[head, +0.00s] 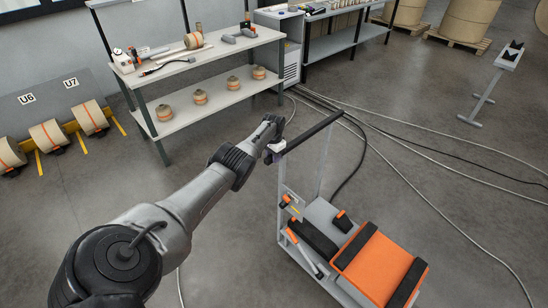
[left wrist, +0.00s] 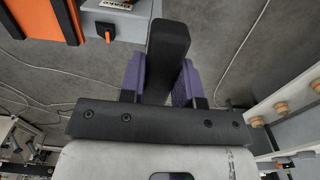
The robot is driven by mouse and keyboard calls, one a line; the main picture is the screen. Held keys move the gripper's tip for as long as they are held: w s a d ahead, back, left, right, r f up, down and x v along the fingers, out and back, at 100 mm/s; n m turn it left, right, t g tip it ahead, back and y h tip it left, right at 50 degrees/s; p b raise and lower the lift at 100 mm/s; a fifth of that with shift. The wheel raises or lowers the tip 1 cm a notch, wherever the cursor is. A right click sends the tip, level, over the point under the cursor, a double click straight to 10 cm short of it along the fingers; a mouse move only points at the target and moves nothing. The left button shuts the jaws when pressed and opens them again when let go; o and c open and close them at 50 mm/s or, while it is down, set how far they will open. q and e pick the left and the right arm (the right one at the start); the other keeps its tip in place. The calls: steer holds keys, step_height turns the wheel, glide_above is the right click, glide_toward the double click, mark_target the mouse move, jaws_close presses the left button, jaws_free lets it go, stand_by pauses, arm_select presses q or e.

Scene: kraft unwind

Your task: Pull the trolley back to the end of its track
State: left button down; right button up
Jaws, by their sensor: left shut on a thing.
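The trolley (head: 322,212) stands on the floor at the lower right of the head view. It has a grey deck, upright posts and a black handle bar (head: 312,131) across the top. An orange and black load (head: 371,262) lies on the deck. My left gripper (head: 275,151) is shut on the near left end of the handle bar. In the left wrist view the black bar (left wrist: 168,45) runs between its purple fingers. The load also shows at that view's upper left (left wrist: 38,20). I cannot make out the track. My right gripper is not in view.
A two-level bench (head: 205,107) with tools and several small rolls stands behind my left arm. Paper rolls on a rack (head: 50,135) are at the left. Cables (head: 415,160) cross the floor behind and right of the trolley. A grey stand (head: 492,82) is at the upper right.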

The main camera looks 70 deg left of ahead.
arm_select(q)
steer(key=c, duration=1.3)
jaws_free()
steer(key=shift+a+r, duration=0.15)
steer(key=shift+r, duration=0.05)
steer(key=o, duration=0.5)
steer(key=shift+s+a, duration=0.1)
steer(key=shift+a, duration=0.05)
steer(key=shift+f, duration=0.1)
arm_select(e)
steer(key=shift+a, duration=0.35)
arm_select(q)
steer(key=shift+r, duration=0.25)
step_height(320, 180, up, 6)
steer(key=p, duration=0.4)
steer(key=shift+f, duration=0.1)
steer(key=shift+r+p, duration=0.75)
steer(key=shift+r, duration=3.05)
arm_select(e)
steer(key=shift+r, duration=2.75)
